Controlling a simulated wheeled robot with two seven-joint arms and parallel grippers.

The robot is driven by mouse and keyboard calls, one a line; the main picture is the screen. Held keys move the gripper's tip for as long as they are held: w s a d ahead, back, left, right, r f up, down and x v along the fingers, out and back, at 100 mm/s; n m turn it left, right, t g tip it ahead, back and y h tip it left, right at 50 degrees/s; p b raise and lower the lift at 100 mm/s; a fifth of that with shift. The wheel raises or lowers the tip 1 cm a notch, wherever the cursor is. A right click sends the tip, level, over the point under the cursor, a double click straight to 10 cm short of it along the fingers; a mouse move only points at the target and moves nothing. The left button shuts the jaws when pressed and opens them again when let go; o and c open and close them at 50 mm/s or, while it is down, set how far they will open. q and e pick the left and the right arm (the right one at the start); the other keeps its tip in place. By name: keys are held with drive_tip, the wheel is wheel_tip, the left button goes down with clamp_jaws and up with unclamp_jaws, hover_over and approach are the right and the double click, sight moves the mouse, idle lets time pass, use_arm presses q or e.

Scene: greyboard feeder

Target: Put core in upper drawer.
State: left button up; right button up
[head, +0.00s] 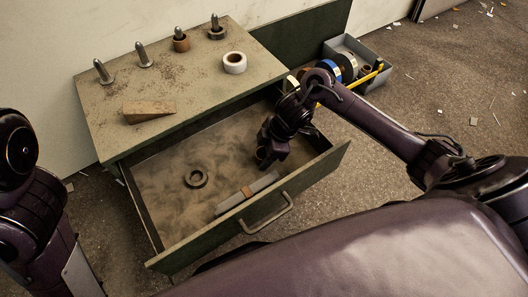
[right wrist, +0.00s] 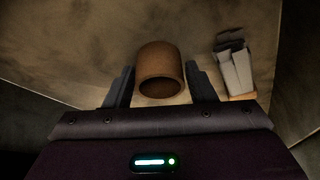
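The upper drawer (head: 205,238) is pulled out of the green cabinet, its floor dusty. My right gripper (head: 266,157) is inside the drawer's outline, towards its right side. In the right wrist view a brown hollow core (right wrist: 160,70) sits between the two fingers, which lie close along both its sides; I take it as held. One open end of it faces the camera. In the head view the core is mostly hidden by the gripper. Its height above the drawer floor is hard to tell. My left arm shows at the left edge, its gripper out of frame.
On the cabinet top (head: 195,85) are several metal pegs, a brown core (head: 181,43), a white roll (head: 234,62) and a wedge (head: 149,111). A grey crate (head: 375,82) stands behind right.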

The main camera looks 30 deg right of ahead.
drive_tip(key=o, duration=0.3)
drive_tip(key=shift+r, duration=0.1)
